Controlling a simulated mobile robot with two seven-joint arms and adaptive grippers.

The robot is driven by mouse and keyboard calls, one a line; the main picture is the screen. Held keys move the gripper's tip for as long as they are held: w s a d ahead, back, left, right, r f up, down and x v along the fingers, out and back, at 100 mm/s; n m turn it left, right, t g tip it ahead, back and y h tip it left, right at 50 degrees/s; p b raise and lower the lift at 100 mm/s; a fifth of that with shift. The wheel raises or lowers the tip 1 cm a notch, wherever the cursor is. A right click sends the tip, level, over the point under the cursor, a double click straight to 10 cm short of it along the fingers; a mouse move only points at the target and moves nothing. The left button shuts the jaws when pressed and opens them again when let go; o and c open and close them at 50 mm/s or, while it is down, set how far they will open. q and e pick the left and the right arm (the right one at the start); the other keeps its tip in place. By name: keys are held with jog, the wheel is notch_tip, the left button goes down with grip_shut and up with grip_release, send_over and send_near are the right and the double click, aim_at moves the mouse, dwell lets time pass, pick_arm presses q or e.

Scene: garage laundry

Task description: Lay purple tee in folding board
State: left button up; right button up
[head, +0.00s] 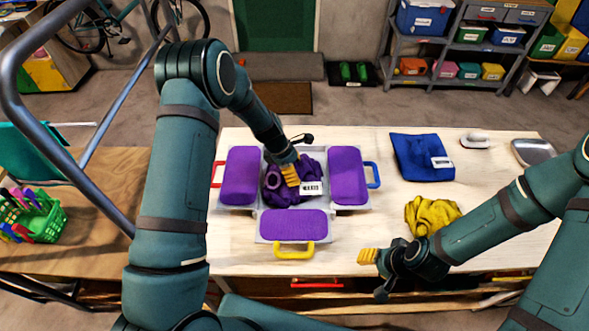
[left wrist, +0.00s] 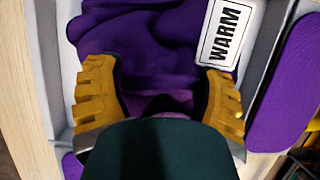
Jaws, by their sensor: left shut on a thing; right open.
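The purple tee (head: 274,184) lies crumpled in the middle of the folding board, between its side flaps. A white label reading WARM lies over it in the left wrist view (left wrist: 217,35). The folding board (head: 293,226) is grey with purple-padded flaps at left, right and front, with red, blue and yellow handles. My left gripper (head: 291,175) is over the board's middle, shut on the tee; purple cloth shows between its yellow fingers in the left wrist view (left wrist: 160,95). My right gripper (head: 369,256) is open and empty near the table's front edge, right of the yellow handle.
A folded blue cloth (head: 420,158) with a label and a crumpled yellow cloth (head: 432,214) lie right of the board. An iron-like white item (head: 475,141) and a grey tray (head: 533,152) stand at the back right. A green basket (head: 38,217) is on the left bench.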

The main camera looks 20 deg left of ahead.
pick_arm(q)
jog(key=o, duration=1.2)
jog(key=shift+f, duration=0.1)
jog(key=shift+a+r, duration=0.1)
jog(key=shift+r, duration=0.25)
jog(key=v, duration=1.1)
jog(key=shift+s+a+r, duration=0.1)
jog(key=shift+a+r, duration=0.05)
jog(key=shift+r, duration=0.1)
pick_arm(e)
jog(key=shift+r, duration=0.15)
pick_arm(q)
jog(key=shift+f, duration=0.1)
pick_arm(e)
jog(key=shift+s, duration=0.1)
